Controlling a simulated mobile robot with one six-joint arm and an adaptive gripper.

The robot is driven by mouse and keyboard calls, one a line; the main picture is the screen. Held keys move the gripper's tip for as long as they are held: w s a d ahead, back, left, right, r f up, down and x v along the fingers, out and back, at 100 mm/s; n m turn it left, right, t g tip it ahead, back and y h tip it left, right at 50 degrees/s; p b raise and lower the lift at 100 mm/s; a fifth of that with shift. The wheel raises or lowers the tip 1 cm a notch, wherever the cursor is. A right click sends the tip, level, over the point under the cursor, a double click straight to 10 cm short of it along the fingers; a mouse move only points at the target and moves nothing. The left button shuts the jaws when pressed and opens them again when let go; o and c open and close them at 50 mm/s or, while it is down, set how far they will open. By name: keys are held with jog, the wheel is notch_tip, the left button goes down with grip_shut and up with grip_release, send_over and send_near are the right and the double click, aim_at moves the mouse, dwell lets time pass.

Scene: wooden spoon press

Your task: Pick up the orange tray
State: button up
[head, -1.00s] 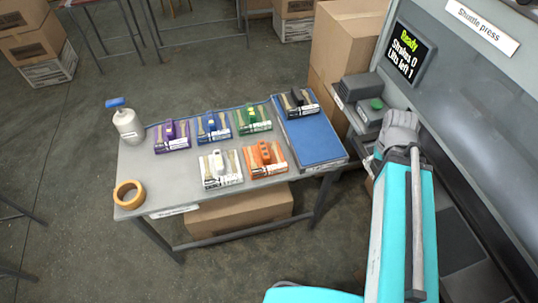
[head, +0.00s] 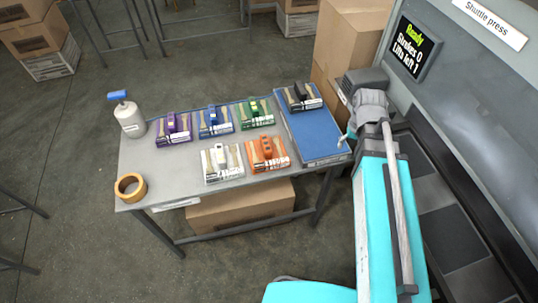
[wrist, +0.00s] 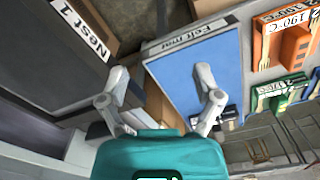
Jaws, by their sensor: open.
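The orange tray (head: 267,153) sits on the grey table, in the front row to the right of the white tray (head: 222,162). In the wrist view the orange tray (wrist: 285,42) is at the upper right, with a 190°C label. My gripper (wrist: 161,80) is open and empty, its two fingers spread. In the wrist view it lies left of the orange tray and apart from it, its right finger over the blue felt mat. In the head view only a fingertip shows past my arm, by the mat's right edge; the rest is hidden.
Purple (head: 173,129), blue (head: 215,121) and green (head: 257,113) trays stand in the back row. A black tray (head: 300,97) lies on the blue felt mat (head: 318,137). A bottle (head: 129,118) and tape roll (head: 130,187) are at left. The press (head: 455,70) stands right.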

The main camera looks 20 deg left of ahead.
jog(key=w+a+f+n+b, duration=0.1)
jog(key=w+a+n, duration=0.2)
jog(key=a, duration=1.1)
jog(key=n+b, duration=0.1)
jog(key=n, duration=0.1)
send_over(268, 147)
jog(key=f, duration=0.1)
jog(key=shift+w+d+f, duration=0.1)
jog(key=shift+w+d, duration=0.05)
jog(key=shift+f, duration=0.15)
notch_tip(268, 147, down, 8)
jog(key=b, duration=0.8)
jog(key=shift+f+b, duration=0.15)
jog(key=shift+b, duration=0.2)
jog(key=shift+f, duration=0.15)
jog(key=shift+s+f+b, duration=0.2)
jog(key=shift+f+b, duration=2.25)
jog(key=shift+b, duration=0.15)
